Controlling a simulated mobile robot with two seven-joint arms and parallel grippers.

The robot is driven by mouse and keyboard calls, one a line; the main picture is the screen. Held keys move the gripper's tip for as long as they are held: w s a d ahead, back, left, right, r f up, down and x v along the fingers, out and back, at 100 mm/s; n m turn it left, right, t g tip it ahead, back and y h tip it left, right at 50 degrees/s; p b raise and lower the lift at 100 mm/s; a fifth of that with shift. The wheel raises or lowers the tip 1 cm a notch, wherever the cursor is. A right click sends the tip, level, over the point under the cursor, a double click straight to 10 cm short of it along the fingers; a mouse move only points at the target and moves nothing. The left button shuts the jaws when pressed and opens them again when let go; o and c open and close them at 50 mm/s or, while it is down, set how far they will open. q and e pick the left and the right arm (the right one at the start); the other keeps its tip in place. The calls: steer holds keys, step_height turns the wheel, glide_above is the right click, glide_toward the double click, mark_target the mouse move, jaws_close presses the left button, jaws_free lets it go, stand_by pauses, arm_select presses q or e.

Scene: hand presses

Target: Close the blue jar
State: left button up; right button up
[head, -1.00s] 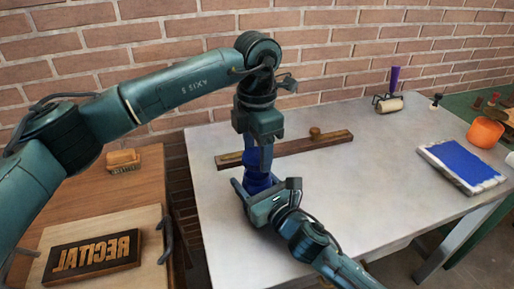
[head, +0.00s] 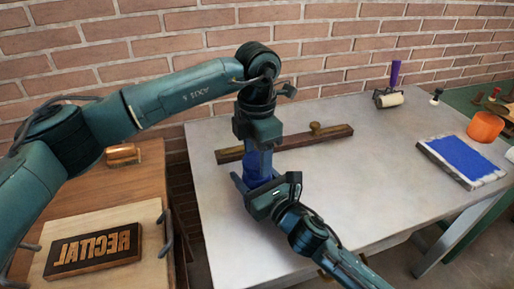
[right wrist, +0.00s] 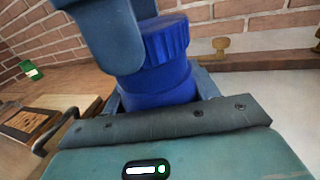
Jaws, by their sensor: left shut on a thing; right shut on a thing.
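The blue jar (head: 258,182) stands upright near the left part of the metal table, mostly hidden between my grippers. In the right wrist view its smooth body (right wrist: 155,90) sits between the fingers of my right gripper (right wrist: 160,98), which is shut on it from the side. A ribbed blue lid (right wrist: 168,42) is on top of the body; I cannot tell how tightly it sits. My left gripper (head: 258,160) points down from above and is shut on the lid. One of its fingers hides the lid's left side in the right wrist view.
A wooden bar with a knob (head: 318,140) lies just behind the jar. A blue inked slab (head: 460,160), a roller (head: 390,98) and an orange container (head: 486,126) are at the right. A RECITAL type block (head: 95,250) lies on the left bench. The table's middle is clear.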

arm_select(q)
steer(key=shift+f, duration=0.6)
stand_by(0.5)
arm_select(e)
jaws_close()
arm_select(q)
steer(key=m, duration=0.8)
steer(key=shift+m, duration=0.3)
steer(key=m, duration=1)
steer(key=shift+m, duration=0.4)
steer(key=m, duration=1.3)
arm_select(e)
steer(key=shift+f, duration=0.1)
